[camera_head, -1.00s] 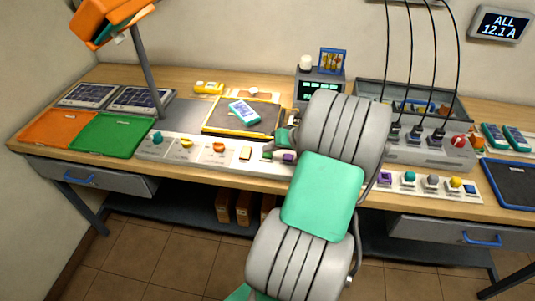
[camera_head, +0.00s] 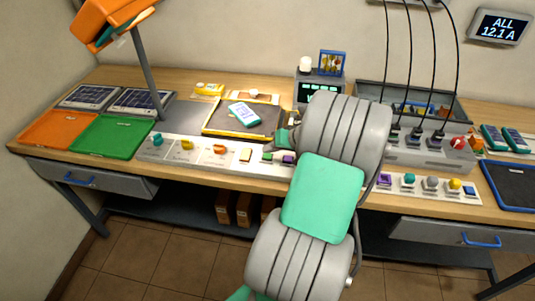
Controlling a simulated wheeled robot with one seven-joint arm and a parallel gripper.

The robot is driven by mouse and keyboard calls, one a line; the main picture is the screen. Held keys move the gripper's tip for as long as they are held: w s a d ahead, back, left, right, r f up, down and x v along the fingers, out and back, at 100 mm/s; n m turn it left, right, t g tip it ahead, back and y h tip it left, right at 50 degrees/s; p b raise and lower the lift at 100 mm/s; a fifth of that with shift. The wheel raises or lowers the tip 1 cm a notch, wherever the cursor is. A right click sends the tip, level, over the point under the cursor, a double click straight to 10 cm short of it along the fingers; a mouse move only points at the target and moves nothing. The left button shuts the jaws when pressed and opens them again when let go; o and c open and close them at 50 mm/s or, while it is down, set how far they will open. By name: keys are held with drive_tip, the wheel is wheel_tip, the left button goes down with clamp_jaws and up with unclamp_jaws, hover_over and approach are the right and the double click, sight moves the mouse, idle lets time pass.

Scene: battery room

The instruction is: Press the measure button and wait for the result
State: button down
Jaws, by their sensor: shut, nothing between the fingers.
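A grey tester (camera_head: 302,98) with a dark display (camera_head: 318,93) stands at the back of the bench, behind my arm. Green marks show on the display, but I cannot read them. A white dome (camera_head: 305,64) sits on its top. My gripper (camera_head: 264,145) is shut and empty, partly hidden by my own arm, in front of the black tray's right end. A white and teal cell (camera_head: 244,113) lies tilted on that yellow-edged black tray (camera_head: 215,127). I cannot tell which control is the measure button; it may be hidden behind my arm.
A control strip (camera_head: 200,152) with coloured knobs and buttons runs along the bench front; another (camera_head: 415,187) lies right of my arm. Orange (camera_head: 58,129) and green trays (camera_head: 112,136) lie left. A grey unit (camera_head: 425,150) with black cables stands right. The wall screen (camera_head: 500,25) reads "ALL 12.1 A".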

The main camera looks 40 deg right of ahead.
sight(270, 157)
drive_tip(key=shift+r, duration=0.2)
drive_tip(key=shift+r+p, duration=1.75)
drive_tip(key=shift+r, duration=0.75)
